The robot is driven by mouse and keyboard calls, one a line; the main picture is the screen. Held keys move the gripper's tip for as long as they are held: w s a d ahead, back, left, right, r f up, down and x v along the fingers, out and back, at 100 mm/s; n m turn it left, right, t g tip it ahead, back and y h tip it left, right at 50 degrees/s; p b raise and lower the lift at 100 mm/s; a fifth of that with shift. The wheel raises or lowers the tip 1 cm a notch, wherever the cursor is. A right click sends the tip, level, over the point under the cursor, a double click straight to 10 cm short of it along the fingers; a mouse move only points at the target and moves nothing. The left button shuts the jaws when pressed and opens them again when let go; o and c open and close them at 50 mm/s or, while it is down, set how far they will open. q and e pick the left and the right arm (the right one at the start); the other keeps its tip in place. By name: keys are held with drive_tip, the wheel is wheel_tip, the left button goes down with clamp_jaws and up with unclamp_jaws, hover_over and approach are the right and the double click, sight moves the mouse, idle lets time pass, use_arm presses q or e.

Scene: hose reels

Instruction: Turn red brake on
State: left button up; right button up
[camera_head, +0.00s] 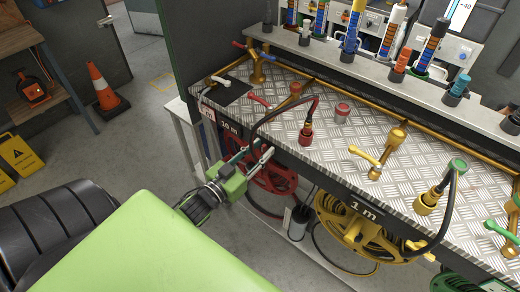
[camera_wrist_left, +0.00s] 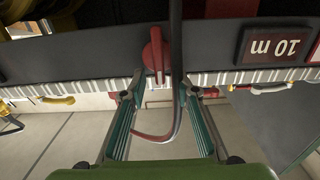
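The red brake knob (camera_wrist_left: 155,55) shows in the left wrist view on the dark front panel, just beyond my fingertips. My left gripper (camera_wrist_left: 157,92) is open, with one finger on each side of the knob's line, and nothing is clamped between them. A dark hose with a red stretch (camera_wrist_left: 176,128) passes between the fingers. In the head view my left gripper (camera_head: 252,156) is at the bench front by the red hose reel (camera_head: 284,179); the knob is not clearly visible there. My right gripper is not in view.
The metal-topped bench (camera_head: 330,135) carries a red hose nozzle (camera_head: 305,136) and a yellow valve (camera_head: 376,158). The yellow reel (camera_head: 352,232) hangs to the right. A 10 m label (camera_wrist_left: 272,46) is beside the knob. Open floor (camera_head: 165,125) lies left of the bench, near an orange cone (camera_head: 103,88).

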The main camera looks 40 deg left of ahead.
use_arm(q)
clamp_jaws()
drive_tip(key=shift+f, duration=0.1)
